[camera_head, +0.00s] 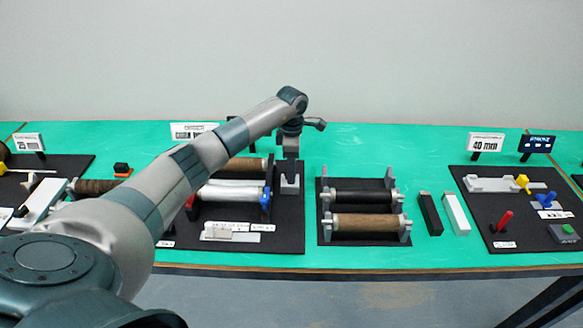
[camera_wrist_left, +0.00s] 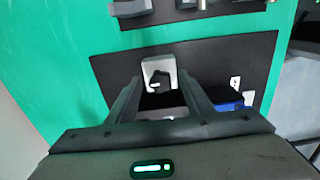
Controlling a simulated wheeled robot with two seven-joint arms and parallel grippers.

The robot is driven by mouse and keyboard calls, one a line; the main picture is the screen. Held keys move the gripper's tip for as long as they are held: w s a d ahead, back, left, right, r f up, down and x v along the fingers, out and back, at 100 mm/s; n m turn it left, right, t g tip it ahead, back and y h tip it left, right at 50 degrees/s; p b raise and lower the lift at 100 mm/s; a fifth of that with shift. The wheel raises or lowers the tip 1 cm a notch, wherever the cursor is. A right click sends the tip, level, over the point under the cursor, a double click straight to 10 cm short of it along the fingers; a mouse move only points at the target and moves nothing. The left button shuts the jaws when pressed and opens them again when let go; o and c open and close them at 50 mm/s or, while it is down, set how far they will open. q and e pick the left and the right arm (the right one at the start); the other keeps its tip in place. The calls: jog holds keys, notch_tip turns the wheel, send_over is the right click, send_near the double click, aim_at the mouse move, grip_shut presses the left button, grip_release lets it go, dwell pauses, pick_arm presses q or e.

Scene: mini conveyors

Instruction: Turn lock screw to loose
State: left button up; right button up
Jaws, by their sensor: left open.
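A grey block (camera_wrist_left: 166,66) with a black knob (camera_wrist_left: 157,79), which looks like the lock screw, sits on a black board in the left wrist view. My left gripper (camera_wrist_left: 162,88) is open, its two fingers on either side of the knob in that view; I cannot tell whether they touch it. In the head view my left gripper (camera_head: 290,153) points down over a grey upright block (camera_head: 290,184) beside the rollers; the knob is hidden there. My right gripper is not in view.
A blue part (camera_head: 265,199) stands close to the left of the block. A board with dark and brown rollers (camera_head: 365,222) lies to the right, then black and white bars (camera_head: 431,214). A board with red, yellow and blue knobs (camera_head: 505,240) is at far right. Green table (camera_head: 420,265) shows between boards.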

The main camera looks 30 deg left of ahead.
pick_arm(q)
jog(key=c, duration=1.1)
